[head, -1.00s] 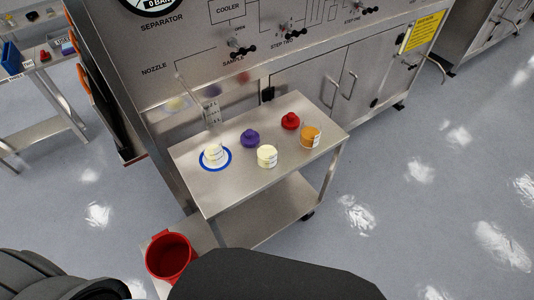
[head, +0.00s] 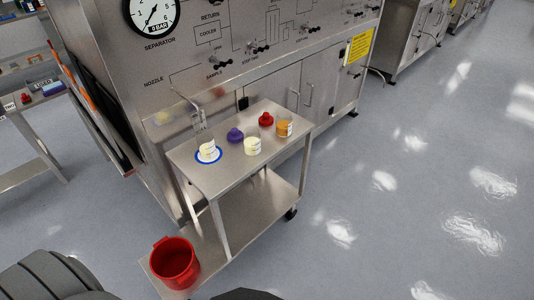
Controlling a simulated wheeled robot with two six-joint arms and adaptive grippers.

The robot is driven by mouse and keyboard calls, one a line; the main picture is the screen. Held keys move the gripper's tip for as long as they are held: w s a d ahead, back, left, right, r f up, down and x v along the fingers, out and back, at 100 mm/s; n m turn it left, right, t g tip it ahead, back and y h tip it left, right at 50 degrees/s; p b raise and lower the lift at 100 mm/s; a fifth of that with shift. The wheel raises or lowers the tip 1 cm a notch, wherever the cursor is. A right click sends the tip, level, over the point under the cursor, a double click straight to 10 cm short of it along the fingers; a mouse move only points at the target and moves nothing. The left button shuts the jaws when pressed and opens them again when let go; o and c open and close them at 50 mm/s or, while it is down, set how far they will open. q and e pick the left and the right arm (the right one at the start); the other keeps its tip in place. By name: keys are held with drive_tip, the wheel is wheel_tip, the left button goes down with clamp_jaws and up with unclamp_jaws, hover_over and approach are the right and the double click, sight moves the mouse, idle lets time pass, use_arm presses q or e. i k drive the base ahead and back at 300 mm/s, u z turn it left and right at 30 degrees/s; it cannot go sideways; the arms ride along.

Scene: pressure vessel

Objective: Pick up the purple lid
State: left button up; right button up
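The purple lid (head: 235,135) sits on the top of the steel cart (head: 222,178), toward its back middle. It stands apart from the things around it, with a cream-coloured jar (head: 252,146) just to its right and front. Neither of my grippers shows in the head view. Only dark rounded parts of my own body show at the bottom edge.
A jar (head: 207,148) stands on a blue-ringed spot at the cart's left. A red lid (head: 266,119) and an orange-filled jar (head: 284,126) are at the right. A red bucket (head: 174,264) is on the lower shelf. The steel panel (head: 190,60) rises behind. Floor at right is clear.

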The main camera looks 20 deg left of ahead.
sight(235, 136)
drive_tip(key=u, duration=0.35)
drive_tip(key=k, duration=0.15)
drive_tip(key=z, duration=0.95)
drive_tip(key=i, duration=1.5)
drive_tip(key=u, duration=0.55)
drive_tip(key=i, duration=0.9)
drive_tip(key=u, duration=1.55)
drive_tip(key=i, duration=0.75)
drive_tip(key=u, duration=0.7)
